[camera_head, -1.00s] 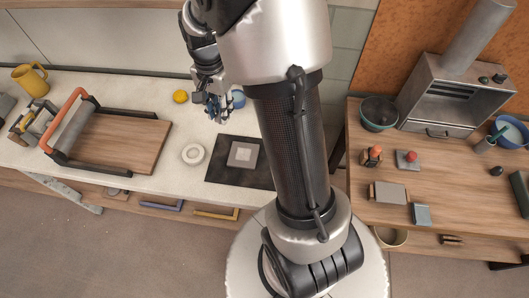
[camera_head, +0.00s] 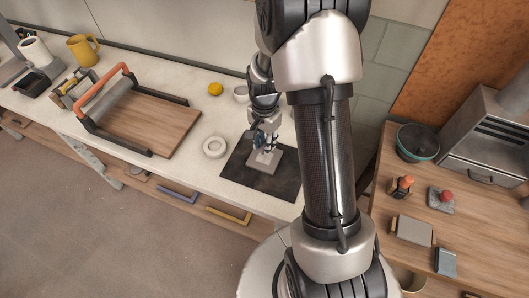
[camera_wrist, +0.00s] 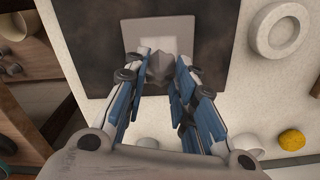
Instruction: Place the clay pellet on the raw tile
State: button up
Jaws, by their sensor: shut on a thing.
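The clay pellet (camera_wrist: 160,68) is a small dark grey lump between my fingertips in the wrist view. My gripper (camera_wrist: 161,78) is shut on it. The raw tile (camera_wrist: 130,38) is a grey square with a paler square in its middle. It lies on a dark mat (camera_wrist: 95,60), just beyond the pellet in that view. In the head view my gripper (camera_head: 262,150) is over the tile (camera_head: 264,167), and its fingers hide part of the tile. The pellet is hidden there. I cannot tell whether the pellet touches the tile.
A white ring (camera_head: 214,147) lies left of the mat. A yellow ball (camera_head: 215,89) and a pale cup (camera_head: 241,94) stand behind. A slab roller (camera_head: 140,113) with a wooden bed is further left. A second wooden table (camera_head: 375,215) with tools stands at right.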

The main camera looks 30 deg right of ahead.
aim_at(265, 157)
jog(key=shift+f+b, duration=0.55)
jog(key=shift+f, duration=1.7)
jog(key=shift+f, duration=0.2)
jog(key=o, duration=0.9)
jog(key=shift+o, duration=0.2)
jog(key=shift+r, duration=0.1)
